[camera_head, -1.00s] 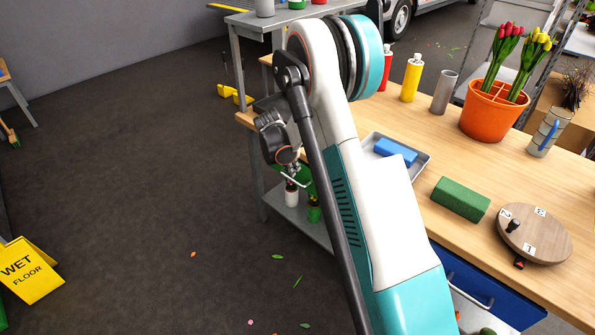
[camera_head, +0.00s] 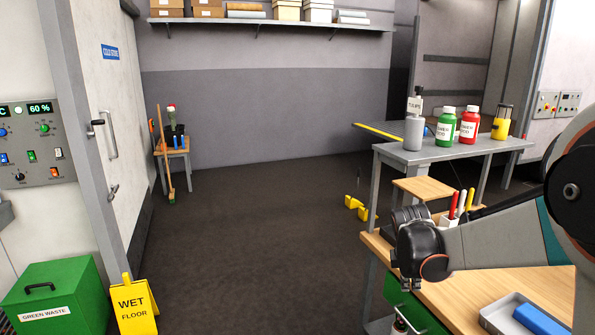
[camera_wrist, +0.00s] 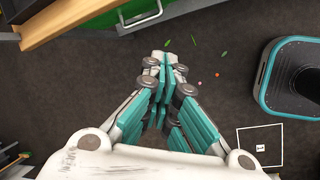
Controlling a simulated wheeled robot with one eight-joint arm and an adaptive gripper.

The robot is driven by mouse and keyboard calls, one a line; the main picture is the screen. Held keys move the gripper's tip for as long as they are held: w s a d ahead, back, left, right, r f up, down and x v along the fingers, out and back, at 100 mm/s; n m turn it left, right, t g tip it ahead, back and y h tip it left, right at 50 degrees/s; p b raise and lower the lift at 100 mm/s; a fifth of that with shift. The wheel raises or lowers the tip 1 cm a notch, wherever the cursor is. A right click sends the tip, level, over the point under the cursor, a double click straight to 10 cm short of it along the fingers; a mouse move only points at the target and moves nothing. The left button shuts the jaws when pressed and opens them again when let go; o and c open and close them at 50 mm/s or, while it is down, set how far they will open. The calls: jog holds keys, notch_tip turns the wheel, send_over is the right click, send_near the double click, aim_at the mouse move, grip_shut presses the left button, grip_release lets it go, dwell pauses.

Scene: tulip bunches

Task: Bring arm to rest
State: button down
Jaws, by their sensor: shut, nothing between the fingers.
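My gripper (camera_wrist: 168,68) points down over the dark floor in the wrist view. Its teal fingers are closed together with nothing between them. In the head view my arm comes in from the right edge, and its dark wrist hangs beside the near left corner of the wooden bench (camera_head: 520,290). The fingers are not clear in that view.
A grey tray (camera_head: 487,318) with a blue block (camera_head: 538,321) lies on the bench. Behind stands a grey table (camera_head: 400,156) with several bottles. A yellow wet-floor sign (camera_head: 134,304) and green waste bin (camera_head: 55,300) stand left.

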jog(key=s+a+r+m+t+y, duration=0.1)
jog(key=s+a+r+m, duration=0.3)
jog(key=s, duration=0.3)
jog(key=s+a+r+m+t+y, duration=0.1)
jog(key=s+a+r+m, duration=0.1)
jog(key=s+r+m, duration=0.35)
jog(key=s+a+m+t, duration=0.1)
jog(key=s+a+m, duration=0.1)
jog(key=s, duration=0.5)
jog(key=s+a+m+t+y, duration=0.1)
jog(key=s+m, duration=0.3)
jog(key=s, duration=0.4)
jog(key=shift+a+r, duration=0.2)
jog(key=shift+a, duration=0.25)
